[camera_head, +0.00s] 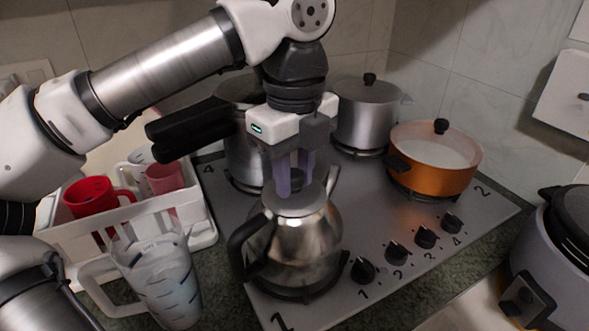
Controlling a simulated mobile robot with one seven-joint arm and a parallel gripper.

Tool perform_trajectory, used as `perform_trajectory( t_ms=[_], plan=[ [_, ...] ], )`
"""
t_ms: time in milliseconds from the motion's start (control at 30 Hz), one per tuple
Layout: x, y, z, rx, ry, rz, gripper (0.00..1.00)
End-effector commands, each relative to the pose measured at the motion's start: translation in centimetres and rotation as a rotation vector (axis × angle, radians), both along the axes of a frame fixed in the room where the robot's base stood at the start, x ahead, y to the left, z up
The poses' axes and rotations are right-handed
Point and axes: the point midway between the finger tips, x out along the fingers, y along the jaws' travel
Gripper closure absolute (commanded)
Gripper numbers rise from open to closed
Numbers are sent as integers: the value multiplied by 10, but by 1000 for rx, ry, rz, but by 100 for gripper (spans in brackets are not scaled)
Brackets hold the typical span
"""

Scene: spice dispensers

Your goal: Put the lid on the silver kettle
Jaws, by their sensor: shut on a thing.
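The silver kettle (293,250) stands on the front left burner of the stove, its black handle to the left and its spout at the upper right. A round grey lid (297,200) is at the kettle's top opening, directly under my gripper (294,183). My gripper points down and is shut on the lid's upper part; its fingers hide the knob. The lid looks about level. I cannot tell whether it rests on the rim or hangs just above it.
A pressure cooker (243,150) with black handles stands close behind the kettle. A lidded silver pot (368,115) and an orange pot (437,160) occupy the back and right burners. A measuring jug (165,285) and a white cup rack (135,225) are left. A rice cooker (555,255) is right.

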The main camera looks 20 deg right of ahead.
Motion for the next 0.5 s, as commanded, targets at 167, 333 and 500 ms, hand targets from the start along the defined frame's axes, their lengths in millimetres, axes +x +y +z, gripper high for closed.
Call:
perform_trajectory(
  t_ms=[167, 333, 500],
  plan=[
    [0, 0, -4, 0, 0, 0, 95],
    [0, 0, -3, 0, 0, 0, 95],
    [0, 0, -3, 0, 0, 0, 50]
  ],
)
